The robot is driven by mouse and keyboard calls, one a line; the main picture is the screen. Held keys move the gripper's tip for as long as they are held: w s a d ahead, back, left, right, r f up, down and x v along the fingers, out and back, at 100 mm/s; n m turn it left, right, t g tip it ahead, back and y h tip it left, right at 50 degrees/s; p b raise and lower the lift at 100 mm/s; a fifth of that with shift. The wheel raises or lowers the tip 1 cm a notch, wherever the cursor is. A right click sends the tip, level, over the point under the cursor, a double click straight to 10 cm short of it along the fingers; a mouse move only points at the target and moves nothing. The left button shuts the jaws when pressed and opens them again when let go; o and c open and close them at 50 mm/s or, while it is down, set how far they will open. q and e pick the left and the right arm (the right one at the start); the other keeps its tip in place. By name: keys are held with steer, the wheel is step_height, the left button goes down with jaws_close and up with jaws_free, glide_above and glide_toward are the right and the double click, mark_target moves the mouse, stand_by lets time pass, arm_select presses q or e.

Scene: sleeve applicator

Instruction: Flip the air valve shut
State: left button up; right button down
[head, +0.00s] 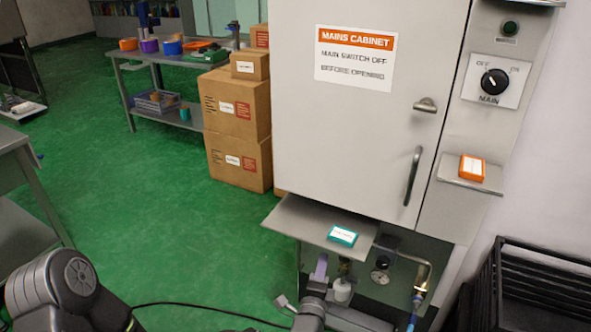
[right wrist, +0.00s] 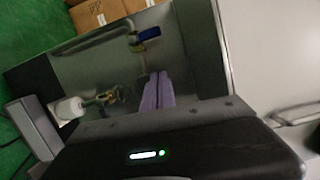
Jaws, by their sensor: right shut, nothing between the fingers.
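The air valve shows as a brass fitting with a blue handle (head: 422,288) on the metal pipe under the mains cabinet in the head view. In the right wrist view its blue handle (right wrist: 148,34) sticks out to one side of the brass body. I cannot tell for certain whether it lies across the pipe. My right gripper (head: 320,267) has purple fingers and is to the left of the valve in the head view, by the white filter bowl (head: 342,290). In the right wrist view its fingers (right wrist: 155,90) are shut, empty and apart from the blue handle. My left gripper is out of view.
The mains cabinet (head: 355,140) stands above, with a shelf (head: 295,220) carrying a teal box (head: 342,236) over the piping. A round gauge (head: 381,270) sits between bowl and valve. Black crates (head: 545,290) stand at right. Green floor (head: 130,220) is open at left.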

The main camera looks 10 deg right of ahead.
steer(key=s+d+f+m+g+h+p, duration=0.1)
steer(key=s+d+f+m+g+h, duration=0.4)
steer(key=s+d+f+m+g, duration=0.75)
steer(key=s+d+f+m+g+y, duration=0.1)
steer(key=s+d+f+m, duration=0.1)
steer(key=s, duration=0.3)
steer(key=s+d+f+m+g, duration=0.1)
steer(key=s+d+f+m, duration=0.15)
steer(key=s, duration=0.35)
steer(key=s+a+f+m+g+y+p, duration=0.1)
steer(key=s+a+f+m+g+y, duration=0.15)
steer(key=s+a+m, duration=0.45)
steer(key=s+a+f+m+g+y+p, duration=0.15)
steer(key=s+m+g+y, duration=0.3)
steer(key=s, duration=0.45)
steer(key=a+r+m+t+y+p, duration=0.1)
steer(key=a+r+m+y, duration=0.15)
steer(key=a+m, duration=0.45)
steer(key=a+r+m+t+y+p, duration=0.1)
steer(key=a+r+m+y, duration=0.1)
steer(key=a+m+y, duration=0.4)
steer(key=w+r+m+t, duration=0.1)
steer(key=m, duration=0.2)
steer(key=w+a+r+m+t+h, duration=0.1)
steer(key=w+m, duration=0.1)
steer(key=m, duration=0.1)
steer(key=w+a+r+m+t, duration=0.1)
steer(key=m, duration=0.2)
steer(key=shift+w+m, duration=0.3)
steer(key=shift+m, duration=0.05)
